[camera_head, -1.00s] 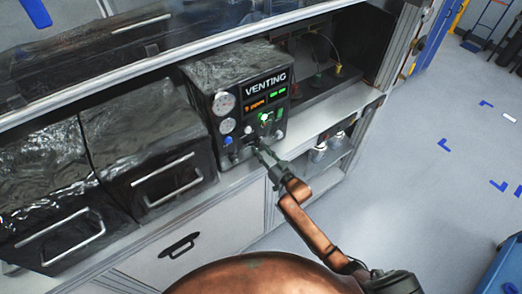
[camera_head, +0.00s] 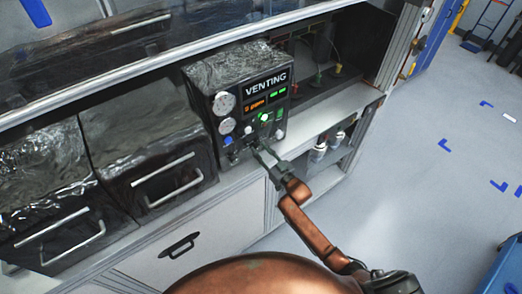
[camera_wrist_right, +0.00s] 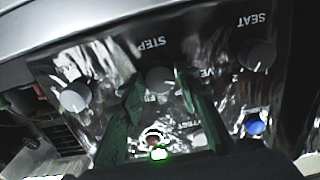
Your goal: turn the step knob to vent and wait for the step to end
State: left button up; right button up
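The dark control box (camera_head: 238,105) stands on the shelf, its lit sign reading VENTING above small orange and green displays. In the right wrist view its panel appears upside down. The STEP knob (camera_wrist_right: 160,80) is grey and sits between the two green fingers of my right gripper (camera_wrist_right: 157,84), with a gap visible beside the knob. In the head view my right gripper (camera_head: 264,152) is open at the lower front of the box, and the knob there is hard to make out. A green lamp (camera_wrist_right: 158,154) is lit. My left gripper is not in view.
Two gauges (camera_head: 225,103) are on the box's left side. Dark drawers (camera_head: 160,170) stand left. Open floor (camera_head: 440,180) lies right.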

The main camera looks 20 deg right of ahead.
jog(key=o, duration=0.3)
jog(key=shift+s+d, duration=0.1)
jog(key=shift+s, duration=0.05)
jog(key=v, duration=1.1)
jog(key=shift+s, duration=0.35)
